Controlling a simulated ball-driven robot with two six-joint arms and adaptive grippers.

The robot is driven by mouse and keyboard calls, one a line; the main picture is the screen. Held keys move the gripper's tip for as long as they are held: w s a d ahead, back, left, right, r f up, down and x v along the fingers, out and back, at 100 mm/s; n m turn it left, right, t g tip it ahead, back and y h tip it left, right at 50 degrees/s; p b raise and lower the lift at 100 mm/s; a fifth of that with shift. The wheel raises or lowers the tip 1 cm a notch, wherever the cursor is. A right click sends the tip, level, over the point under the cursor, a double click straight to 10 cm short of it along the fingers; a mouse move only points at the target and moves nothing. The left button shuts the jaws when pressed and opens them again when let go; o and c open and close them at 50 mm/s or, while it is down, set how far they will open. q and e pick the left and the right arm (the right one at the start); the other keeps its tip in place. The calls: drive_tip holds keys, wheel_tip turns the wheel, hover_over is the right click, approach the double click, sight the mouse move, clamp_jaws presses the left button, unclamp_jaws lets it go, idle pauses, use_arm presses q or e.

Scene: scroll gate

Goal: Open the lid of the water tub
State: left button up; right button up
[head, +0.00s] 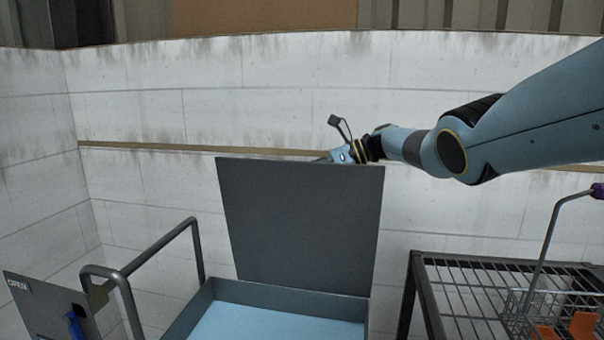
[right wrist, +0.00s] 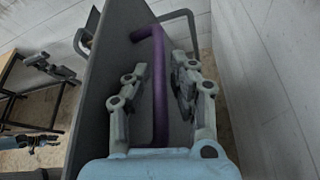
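The water tub (head: 340,306) stands at the bottom middle of the head view, with light blue water inside. Its dark grey lid (head: 300,225) stands steeply raised at the back of the tub. My right gripper is behind the lid's top edge, mostly hidden in the head view. In the right wrist view, a purple bar handle (right wrist: 160,90) on the lid lies between the fingers of my right gripper (right wrist: 165,75). The fingers are apart, with gaps beside the bar, so the gripper looks open. My left gripper does not show in the head view.
A black wire rack (head: 470,290) at the right holds a wire basket (head: 530,305) with orange items. A grey rail (head: 150,250) and a panel marked OPEN (head: 45,300) stand at the left. A white block wall (head: 250,90) is close behind the lid.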

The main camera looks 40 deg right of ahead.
drive_tip(key=v, duration=1.2)
idle(0.4)
